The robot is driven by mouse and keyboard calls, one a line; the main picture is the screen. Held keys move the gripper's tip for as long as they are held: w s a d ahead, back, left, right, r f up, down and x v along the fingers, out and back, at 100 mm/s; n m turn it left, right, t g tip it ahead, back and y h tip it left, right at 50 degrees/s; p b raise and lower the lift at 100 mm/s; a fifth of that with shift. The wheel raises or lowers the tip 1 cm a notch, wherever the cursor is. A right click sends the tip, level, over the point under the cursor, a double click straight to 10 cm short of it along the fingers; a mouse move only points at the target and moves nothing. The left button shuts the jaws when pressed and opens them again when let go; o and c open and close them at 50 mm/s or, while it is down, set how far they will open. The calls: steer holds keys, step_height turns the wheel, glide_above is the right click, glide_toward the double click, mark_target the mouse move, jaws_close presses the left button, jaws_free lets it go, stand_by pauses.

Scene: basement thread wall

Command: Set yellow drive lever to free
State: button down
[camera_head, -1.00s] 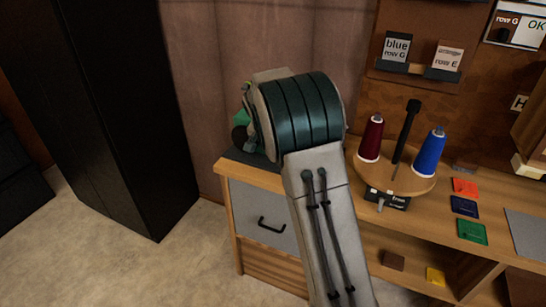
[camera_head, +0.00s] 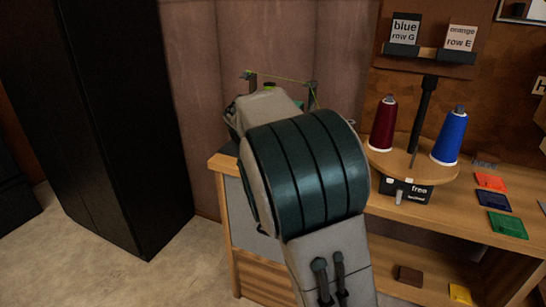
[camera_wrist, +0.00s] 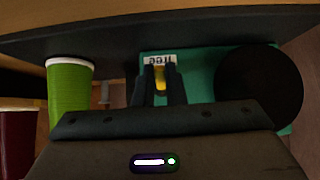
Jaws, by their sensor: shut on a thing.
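In the wrist view the yellow drive lever (camera_wrist: 160,78) is between the two dark fingers of my gripper (camera_wrist: 160,92), which is shut on it. My arm hides the gripper and lever in the head view. The lever's exact setting cannot be told.
A green thread cone (camera_wrist: 70,90) stands left of my fingers, with a dark red cone (camera_wrist: 18,125) further left. In the head view, a round wooden stand holds a dark red cone (camera_head: 383,125) and a blue cone (camera_head: 450,137). A black cabinet (camera_head: 95,120) stands left.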

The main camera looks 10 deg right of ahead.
steer(key=shift+t+h+b, duration=0.3)
steer(key=shift+t+b, duration=0.1)
steer(key=shift+b, duration=0.95)
steer(key=c, duration=1.5)
jaws_free()
steer(key=shift+f, duration=0.1)
steer(key=shift+a, duration=0.1)
steer(key=p+v, duration=0.2)
steer(key=v, duration=1.1)
steer(key=shift+s+a+r, duration=0.15)
steer(key=shift+s+r, duration=0.15)
